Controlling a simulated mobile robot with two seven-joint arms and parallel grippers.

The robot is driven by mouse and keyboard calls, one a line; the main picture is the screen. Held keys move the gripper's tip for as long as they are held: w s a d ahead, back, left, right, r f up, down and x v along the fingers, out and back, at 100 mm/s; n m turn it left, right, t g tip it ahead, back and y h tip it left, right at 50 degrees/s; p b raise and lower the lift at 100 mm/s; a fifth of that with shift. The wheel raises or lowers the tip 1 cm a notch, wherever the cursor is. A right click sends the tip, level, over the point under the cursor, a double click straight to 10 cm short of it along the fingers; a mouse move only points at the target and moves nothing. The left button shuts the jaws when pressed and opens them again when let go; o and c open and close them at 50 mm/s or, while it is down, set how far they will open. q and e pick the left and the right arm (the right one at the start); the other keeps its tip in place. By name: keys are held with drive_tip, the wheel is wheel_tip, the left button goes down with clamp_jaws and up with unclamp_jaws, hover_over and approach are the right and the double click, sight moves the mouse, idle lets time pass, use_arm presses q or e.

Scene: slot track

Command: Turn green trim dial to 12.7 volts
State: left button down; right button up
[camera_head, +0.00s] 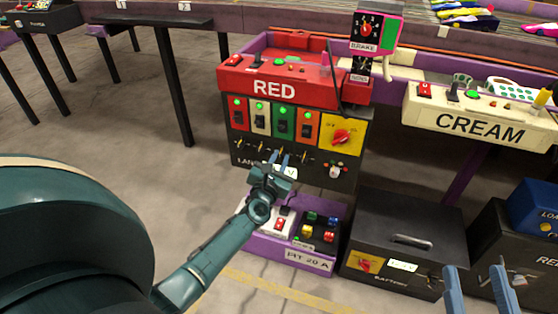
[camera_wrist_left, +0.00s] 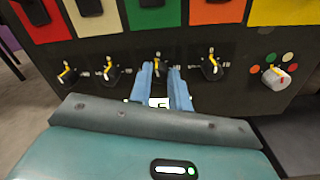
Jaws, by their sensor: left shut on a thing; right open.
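The green trim dial (camera_wrist_left: 160,66) is a small dark knob with a yellow pointer, below the green panel (camera_head: 284,122) on the black front of the RED station. Its pointer looks roughly upright in the left wrist view. My left gripper (camera_head: 278,158) is shut on this dial; its blue fingers (camera_wrist_left: 164,68) stand on either side of it. A small white readout (camera_wrist_left: 158,102) shows between the fingers, mostly hidden, and its number cannot be read. My right gripper (camera_head: 474,268) is open and empty at the lower right.
Similar dials sit beside it: two to the left, including a near one (camera_wrist_left: 112,75), and one to the right (camera_wrist_left: 212,67). A selector knob (camera_head: 333,171) with coloured dots is further right. A purple tray (camera_head: 266,240) and a black battery box (camera_head: 405,220) stand below.

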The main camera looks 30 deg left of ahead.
use_arm(q)
drive_tip(key=m, duration=0.6)
drive_tip(key=shift+m+p, duration=0.35)
drive_tip(key=shift+m, duration=0.05)
drive_tip(key=shift+m+h, duration=0.3)
drive_tip(key=shift+m, duration=0.9)
drive_tip(key=shift+m+p, duration=0.5)
drive_tip(key=shift+m, duration=0.6)
use_arm(e)
drive_tip(key=shift+s+f+h, duration=0.1)
drive_tip(key=shift+f+h, duration=0.05)
drive_tip(key=shift+h, duration=0.15)
use_arm(q)
drive_tip(key=shift+m, duration=0.4)
use_arm(e)
drive_tip(key=shift+d+f, duration=0.1)
use_arm(q)
drive_tip(key=c, duration=1.3)
unclamp_jaws()
drive_tip(key=shift+f, duration=0.1)
use_arm(e)
drive_tip(key=shift+g, duration=0.3)
